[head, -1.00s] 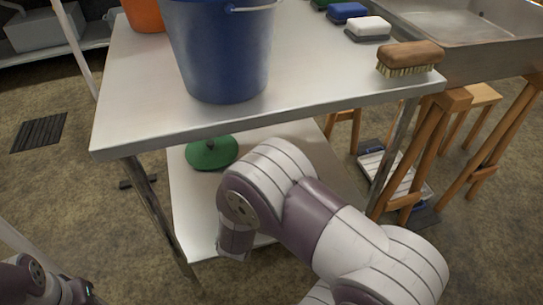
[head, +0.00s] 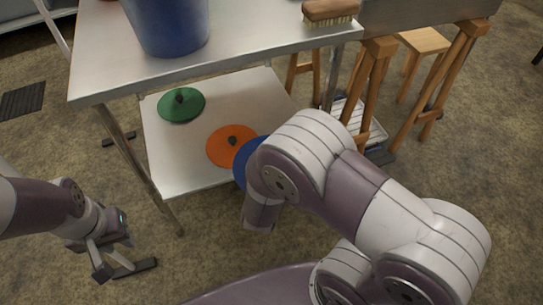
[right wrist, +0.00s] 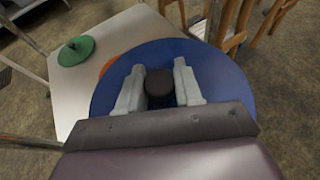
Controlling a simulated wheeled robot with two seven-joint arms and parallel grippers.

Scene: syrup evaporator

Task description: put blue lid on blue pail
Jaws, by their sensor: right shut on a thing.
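The blue pail (head: 170,25) stands on the table's upper top, cut off by the top edge of the head view. The blue lid (head: 243,165) shows at the lower shelf's front right edge, partly hidden behind my right arm. In the right wrist view the blue lid (right wrist: 225,85) fills the middle, with a black knob (right wrist: 159,83). My right gripper (right wrist: 160,90) is shut on that knob, one finger on each side. I cannot tell whether the lid touches the shelf. My left gripper (head: 113,258) hangs empty at the lower left, its fingers apart, away from the table.
A green lid (head: 181,105) and an orange lid (head: 232,147) lie on the lower shelf (head: 170,165). A brush (head: 330,11) lies on the upper top (head: 100,60). Table legs and wooden stools (head: 425,42) stand to the right. Open floor lies in front of the table.

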